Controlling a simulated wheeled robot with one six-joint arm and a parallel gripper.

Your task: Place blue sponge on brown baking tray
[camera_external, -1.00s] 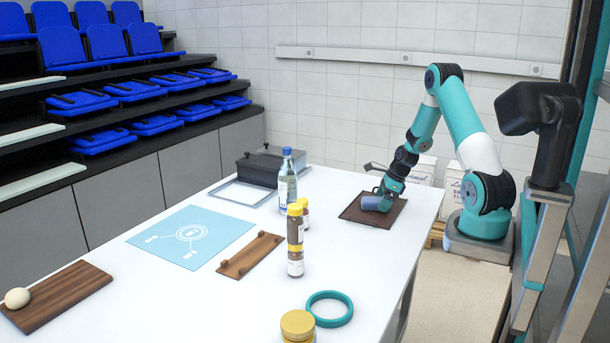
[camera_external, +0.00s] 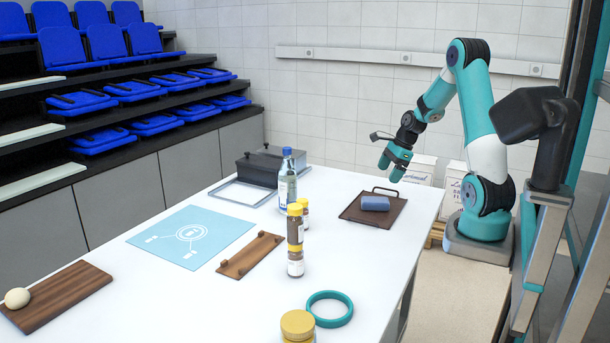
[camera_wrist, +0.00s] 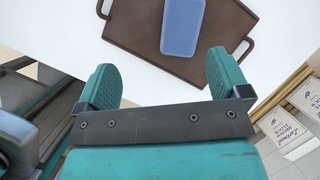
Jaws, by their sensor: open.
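The blue sponge (camera_external: 375,203) lies on the brown baking tray (camera_external: 352,213) near the right end of the white table. In the wrist view the sponge (camera_wrist: 183,28) rests on the tray's flat surface (camera_wrist: 140,22), clear of its rim. My gripper (camera_external: 391,171) is above and behind the tray, apart from the sponge. In the wrist view my gripper (camera_wrist: 160,80) has its two teal fingers wide apart with nothing between them.
A clear bottle (camera_external: 288,180), brown jars (camera_external: 295,240) and a dark grey box (camera_external: 262,165) stand left of the tray. A teal ring (camera_external: 330,309) and a yellow-lidded jar (camera_external: 297,325) are at the front. The table around the tray is clear.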

